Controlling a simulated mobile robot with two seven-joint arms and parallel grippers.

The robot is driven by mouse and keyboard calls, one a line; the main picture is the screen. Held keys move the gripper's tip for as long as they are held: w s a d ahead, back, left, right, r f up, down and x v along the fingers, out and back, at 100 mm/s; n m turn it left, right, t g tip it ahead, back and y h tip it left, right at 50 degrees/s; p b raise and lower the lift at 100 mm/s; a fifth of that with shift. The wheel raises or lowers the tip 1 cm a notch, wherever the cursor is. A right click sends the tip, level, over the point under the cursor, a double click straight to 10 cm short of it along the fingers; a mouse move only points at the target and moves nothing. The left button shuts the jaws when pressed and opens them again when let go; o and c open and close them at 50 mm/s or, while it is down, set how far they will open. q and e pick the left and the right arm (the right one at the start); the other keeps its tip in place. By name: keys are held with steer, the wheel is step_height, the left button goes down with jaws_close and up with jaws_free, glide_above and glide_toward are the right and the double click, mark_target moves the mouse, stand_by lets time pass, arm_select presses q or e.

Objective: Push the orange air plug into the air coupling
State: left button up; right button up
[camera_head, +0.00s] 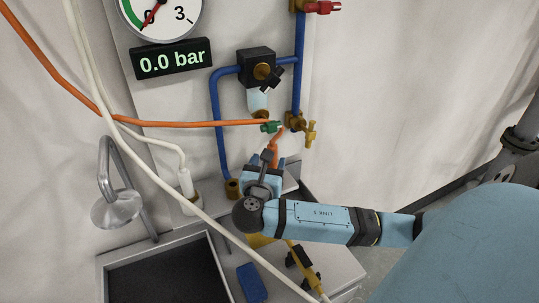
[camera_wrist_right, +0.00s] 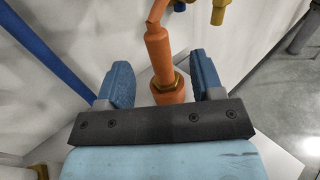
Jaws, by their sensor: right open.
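The orange air plug (camera_wrist_right: 157,48) is in the right wrist view, with a brass ring low on it and an orange hose at its top. It stands between the two blue fingers of my right gripper (camera_wrist_right: 163,82), which is open, with a gap on each side. In the head view a short orange piece (camera_head: 274,153) shows just above my right gripper (camera_head: 264,170), which partly hides it. A green fitting (camera_head: 270,127) sits beside a brass valve (camera_head: 296,121) above the gripper. I cannot tell which fitting is the air coupling. My left gripper is not in view.
Blue pipes (camera_head: 217,110) and a black regulator (camera_head: 256,66) are on the wall panel. A display (camera_head: 171,60) reads 0.0 bar. An orange hose (camera_head: 190,124) and pale cables cross the left. A dark-bottomed tray (camera_head: 165,275) and a blue block (camera_head: 251,283) are below.

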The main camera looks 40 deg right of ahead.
mark_target(274, 145)
steer(key=x, duration=0.4)
steer(key=p+x, duration=0.1)
steer(key=x, duration=0.3)
steer(key=shift+w+f, duration=0.2)
steer(key=shift+w, duration=0.05)
steer(key=c, duration=1)
steer(key=shift+c, duration=0.4)
steer(key=shift+r+p, duration=0.2)
steer(key=shift+p, duration=0.15)
